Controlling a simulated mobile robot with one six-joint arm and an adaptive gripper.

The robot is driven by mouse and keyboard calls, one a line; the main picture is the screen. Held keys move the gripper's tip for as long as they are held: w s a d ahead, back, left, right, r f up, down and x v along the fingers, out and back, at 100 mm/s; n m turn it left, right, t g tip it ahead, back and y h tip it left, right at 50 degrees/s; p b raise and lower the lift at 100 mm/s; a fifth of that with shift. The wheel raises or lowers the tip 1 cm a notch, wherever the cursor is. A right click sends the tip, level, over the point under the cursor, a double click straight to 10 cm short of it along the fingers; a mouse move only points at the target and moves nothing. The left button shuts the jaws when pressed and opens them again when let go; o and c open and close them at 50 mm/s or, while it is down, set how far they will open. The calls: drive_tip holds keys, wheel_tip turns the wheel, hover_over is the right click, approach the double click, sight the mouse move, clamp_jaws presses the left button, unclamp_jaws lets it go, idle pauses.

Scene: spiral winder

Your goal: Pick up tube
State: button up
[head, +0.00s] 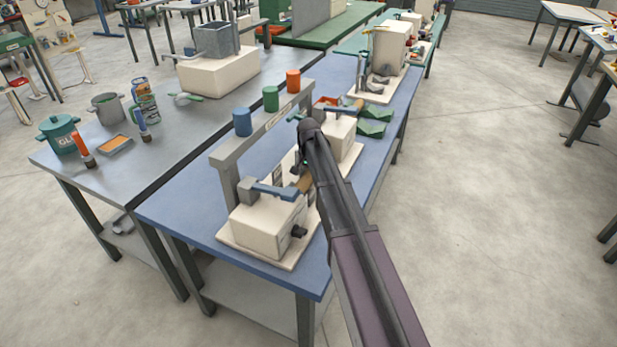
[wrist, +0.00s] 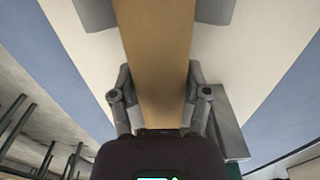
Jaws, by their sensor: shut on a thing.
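The brown cardboard tube (wrist: 153,65) runs up the middle of the wrist view, between the two fingers of my gripper (wrist: 155,12). My gripper is shut on it. In the head view a short brown piece of the tube (head: 305,184) shows beside my arm, above the cream-based winder (head: 268,228) on the blue table. My arm hides most of my gripper and the rest of the tube there. I cannot tell whether the tube touches the winder.
Blue, green and orange cups (head: 271,98) stand on the grey rail behind the winder. A blue-handled lever (head: 275,191) is close to the tube. Green bins (head: 375,120) lie farther back. A grey table (head: 120,165) with pots adjoins on the left.

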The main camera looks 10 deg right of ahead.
drive_tip(key=shift+r, duration=0.15)
wheel_tip(320, 180, up, 10)
drive_tip(key=p, duration=1)
drive_tip(key=shift+f, duration=0.2)
idle(0.6)
